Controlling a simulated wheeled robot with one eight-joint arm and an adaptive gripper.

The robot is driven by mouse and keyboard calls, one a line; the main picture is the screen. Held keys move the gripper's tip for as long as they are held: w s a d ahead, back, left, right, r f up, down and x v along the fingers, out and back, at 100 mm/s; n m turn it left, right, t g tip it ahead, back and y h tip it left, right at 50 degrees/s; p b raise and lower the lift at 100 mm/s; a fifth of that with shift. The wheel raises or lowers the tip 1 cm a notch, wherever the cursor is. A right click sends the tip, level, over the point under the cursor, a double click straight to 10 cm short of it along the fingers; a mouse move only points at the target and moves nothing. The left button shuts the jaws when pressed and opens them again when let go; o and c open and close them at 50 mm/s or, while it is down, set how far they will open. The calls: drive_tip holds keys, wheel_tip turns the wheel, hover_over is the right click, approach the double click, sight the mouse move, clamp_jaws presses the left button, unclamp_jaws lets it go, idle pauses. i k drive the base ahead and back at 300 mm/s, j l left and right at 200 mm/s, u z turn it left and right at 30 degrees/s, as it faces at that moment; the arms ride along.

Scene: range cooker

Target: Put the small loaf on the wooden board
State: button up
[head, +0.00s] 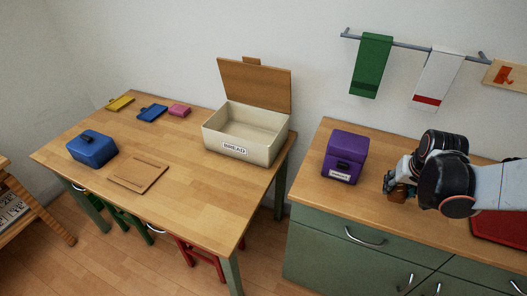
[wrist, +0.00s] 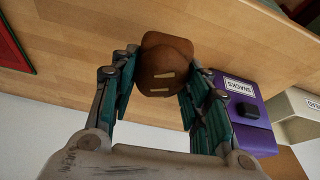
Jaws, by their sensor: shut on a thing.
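The small loaf (wrist: 166,62) is brown with pale score marks on its crust. My gripper (wrist: 163,80) is shut on it, with the teal-padded fingers on either side. In the head view my gripper (head: 397,190) is over the counter, right of the purple box, and the loaf shows only as a small brown patch low between the fingers. Whether the loaf touches the counter I cannot tell. The wooden board (head: 139,175) lies flat and bare on the table at left, far from my gripper.
The purple snacks box (head: 344,158) stands close beside my gripper; it also shows in the wrist view (wrist: 245,115). An open bread bin (head: 245,133) stands at the table's right end. A blue box (head: 93,149) sits left of the board. A gap separates table and counter (head: 310,200).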

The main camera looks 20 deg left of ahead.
sight(143, 173)
drive_tip(key=k+u, duration=0.15)
drive_tip(key=u, duration=1.2)
drive_tip(key=i+j+u, duration=0.2)
drive_tip(key=u, duration=0.25)
drive_tip(key=i+j+u, duration=0.1)
drive_tip(key=i+u, duration=0.15)
drive_tip(key=u, duration=0.2)
drive_tip(key=i+u, duration=0.25)
drive_tip(key=u, duration=0.2)
drive_tip(key=i+l, duration=0.1)
drive_tip(key=i, duration=0.3)
drive_tip(key=i+l, duration=0.1)
drive_tip(key=i, duration=0.25)
